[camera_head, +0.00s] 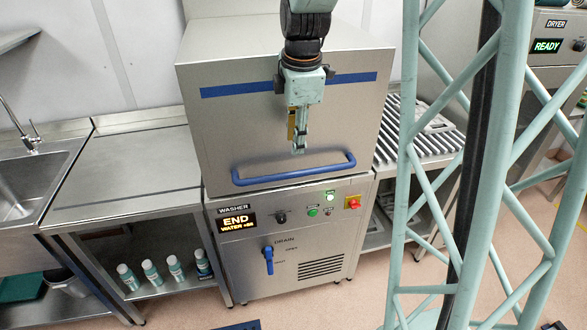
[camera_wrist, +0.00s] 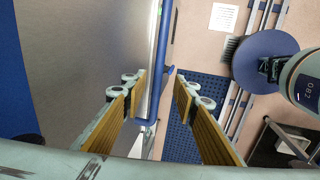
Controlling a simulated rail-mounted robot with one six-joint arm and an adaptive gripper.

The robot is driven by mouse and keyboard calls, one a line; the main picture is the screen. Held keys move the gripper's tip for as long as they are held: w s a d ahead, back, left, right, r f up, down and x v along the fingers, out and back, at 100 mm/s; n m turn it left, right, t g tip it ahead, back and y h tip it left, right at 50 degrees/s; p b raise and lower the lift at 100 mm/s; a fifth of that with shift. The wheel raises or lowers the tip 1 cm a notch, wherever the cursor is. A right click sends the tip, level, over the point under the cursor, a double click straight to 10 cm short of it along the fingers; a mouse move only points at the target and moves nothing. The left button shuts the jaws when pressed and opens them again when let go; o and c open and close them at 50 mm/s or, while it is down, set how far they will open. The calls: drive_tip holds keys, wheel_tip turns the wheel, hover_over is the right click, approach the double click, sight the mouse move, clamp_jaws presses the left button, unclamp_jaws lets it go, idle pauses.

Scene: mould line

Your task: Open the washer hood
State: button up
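The washer hood (camera_head: 225,125) is a steel box with a blue stripe, sitting shut on the washer body (camera_head: 335,235). Its blue bar handle (camera_head: 295,176) runs along the lower front edge. My gripper (camera_head: 298,150) points down in front of the hood, its tips appearing just above the middle of the handle in the head view. In the wrist view my gripper (camera_wrist: 160,88) is open, its gold-padded fingers apart. The handle (camera_wrist: 157,70) shows in the gap between them, but the fingers are not closed on it. I cannot tell whether they touch it.
The washer display (camera_head: 239,221) reads END. A blue drain lever (camera_head: 268,260) is below. A steel table (camera_head: 130,170) and sink (camera_head: 25,185) stand left, with several bottles (camera_head: 175,267) on the lower shelf. A slatted rack (camera_head: 420,130) and the dryer (camera_head: 555,45) are right.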

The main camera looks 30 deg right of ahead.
sight(293, 172)
drive_tip(key=shift+w+f, duration=0.1)
drive_tip(key=shift+f, duration=0.1)
idle(0.4)
drive_tip(key=shift+w+d+f+b, duration=0.15)
drive_tip(key=shift+w+f+b, duration=0.2)
drive_tip(key=shift+f, duration=1.85)
drive_tip(key=shift+w+d+f+b, duration=0.15)
drive_tip(key=shift+w+f+b, duration=0.25)
drive_tip(key=shift+f, duration=1.85)
drive_tip(key=shift+w+d+f+b, duration=0.2)
drive_tip(key=shift+w+f, duration=0.3)
drive_tip(key=shift+f, duration=1.7)
drive_tip(key=shift+c, duration=0.6)
clamp_jaws()
